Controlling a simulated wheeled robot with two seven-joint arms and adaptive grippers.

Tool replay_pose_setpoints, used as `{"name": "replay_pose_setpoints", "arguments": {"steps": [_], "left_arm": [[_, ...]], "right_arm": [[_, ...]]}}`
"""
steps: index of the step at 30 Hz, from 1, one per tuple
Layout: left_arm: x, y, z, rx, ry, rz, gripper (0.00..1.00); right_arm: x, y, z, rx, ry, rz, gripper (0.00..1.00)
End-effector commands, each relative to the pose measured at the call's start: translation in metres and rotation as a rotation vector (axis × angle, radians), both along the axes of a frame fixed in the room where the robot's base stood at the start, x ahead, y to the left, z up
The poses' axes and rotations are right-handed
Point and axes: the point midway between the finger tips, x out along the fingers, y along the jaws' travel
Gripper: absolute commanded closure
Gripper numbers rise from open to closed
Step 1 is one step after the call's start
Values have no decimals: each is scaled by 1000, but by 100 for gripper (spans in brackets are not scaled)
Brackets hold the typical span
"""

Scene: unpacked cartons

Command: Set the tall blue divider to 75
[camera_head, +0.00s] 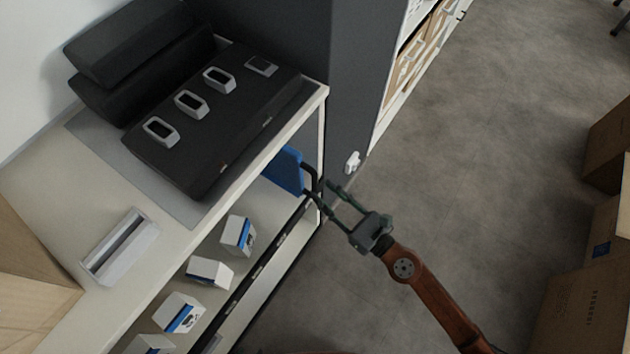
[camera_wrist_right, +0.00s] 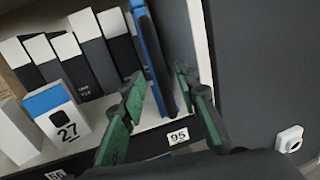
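The tall blue divider (camera_head: 284,170) stands upright at the far right end of the shelf under the counter. In the right wrist view the blue divider (camera_wrist_right: 154,55) shows nearly edge-on, between my two green fingers. The front rail below it carries a white label reading 95 (camera_wrist_right: 178,137). My right gripper (camera_head: 322,187) is at the shelf's open front, its fingers spread. In the wrist view the right gripper (camera_wrist_right: 160,85) has one finger on each side of the divider; I cannot tell whether either touches. My left gripper is not in view.
White-and-dark boxes (camera_wrist_right: 92,55) stand close left of the divider, with a box marked 27 (camera_wrist_right: 62,118) in front. Several small boxes (camera_head: 208,272) line the shelf. A dark cabinet side (camera_wrist_right: 262,70) stands to the right. Cartons (camera_head: 578,305) stand on the floor at right.

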Motion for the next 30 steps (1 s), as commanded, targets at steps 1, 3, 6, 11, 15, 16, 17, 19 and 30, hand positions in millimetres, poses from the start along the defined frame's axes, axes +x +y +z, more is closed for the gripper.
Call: {"name": "replay_pose_setpoints", "arguments": {"steps": [1,3,6,11,15,16,17,19,30], "left_arm": [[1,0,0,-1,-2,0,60],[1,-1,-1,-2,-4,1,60],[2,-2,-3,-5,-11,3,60],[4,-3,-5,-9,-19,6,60],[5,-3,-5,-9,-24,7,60],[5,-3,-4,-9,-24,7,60],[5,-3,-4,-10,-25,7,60],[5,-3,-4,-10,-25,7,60],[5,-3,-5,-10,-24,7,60]], "right_arm": [[7,7,1,-5,-5,4,71],[15,14,0,-7,-5,3,71],[25,23,0,-9,-8,3,71],[33,31,0,-10,-7,3,71],[35,32,1,-10,-9,2,71],[35,32,1,-10,-9,2,71],[35,32,1,-10,-8,2,71],[35,32,0,-10,-7,1,71],[35,31,-1,-8,-3,0,94]]}}
